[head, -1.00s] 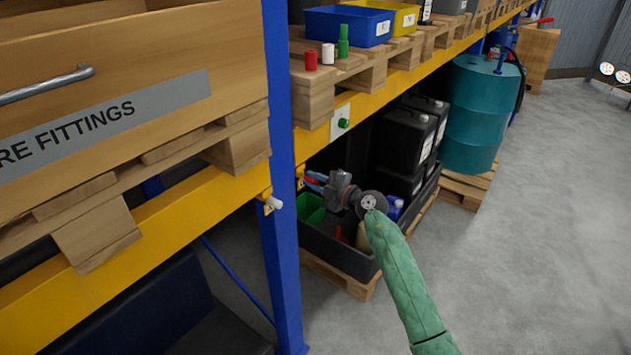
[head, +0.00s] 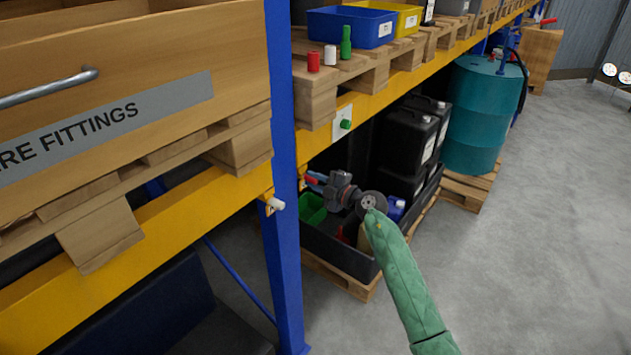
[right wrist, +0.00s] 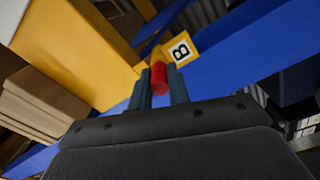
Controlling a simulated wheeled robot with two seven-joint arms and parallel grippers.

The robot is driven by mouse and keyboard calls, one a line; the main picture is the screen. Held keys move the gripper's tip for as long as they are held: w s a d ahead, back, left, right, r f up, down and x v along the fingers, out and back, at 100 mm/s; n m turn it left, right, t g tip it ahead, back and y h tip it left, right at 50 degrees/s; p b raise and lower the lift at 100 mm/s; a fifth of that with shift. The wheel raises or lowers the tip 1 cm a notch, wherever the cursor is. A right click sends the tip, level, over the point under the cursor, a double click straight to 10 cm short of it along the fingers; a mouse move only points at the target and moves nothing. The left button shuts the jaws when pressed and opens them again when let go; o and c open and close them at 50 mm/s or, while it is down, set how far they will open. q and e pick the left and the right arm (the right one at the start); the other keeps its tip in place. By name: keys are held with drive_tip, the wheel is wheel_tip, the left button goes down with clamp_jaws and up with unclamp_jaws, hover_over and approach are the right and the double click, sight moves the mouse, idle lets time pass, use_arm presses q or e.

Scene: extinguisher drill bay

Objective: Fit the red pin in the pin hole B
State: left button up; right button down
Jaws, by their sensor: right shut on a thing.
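The red pin (right wrist: 159,80) is between the two fingers of my right gripper (right wrist: 158,88), which is shut on it. In the right wrist view a yellow bracket (right wrist: 156,53) with a "B" label (right wrist: 181,51) is straight beyond the pin, by the blue post. The pin's far end points at this bracket. The hole itself is hidden, and I cannot tell whether the pin touches or enters it. In the head view my right gripper (head: 314,180) is just right of the blue post, below the yellow beam. My left gripper is out of view.
The blue post (head: 281,180) and yellow beam (head: 385,97) are close to the gripper. A white pin (head: 275,204) sits on a bracket left of the post. A black tray (head: 338,251) lies below; red, white and green pieces stand on the pallet above.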

drive_tip(key=shift+w+a+r, duration=0.1)
drive_tip(key=shift+w+a, duration=0.1)
drive_tip(key=shift+a, duration=0.1)
drive_tip(key=c, duration=1.3)
unclamp_jaws()
drive_tip(key=shift+a, duration=0.1)
drive_tip(key=shift+o, duration=0.2)
drive_tip(key=shift+p, duration=0.3)
drive_tip(key=shift+p+v, duration=0.6)
drive_tip(key=shift+v, duration=0.85)
drive_tip(key=v, duration=0.6)
drive_tip(key=shift+n, duration=0.3)
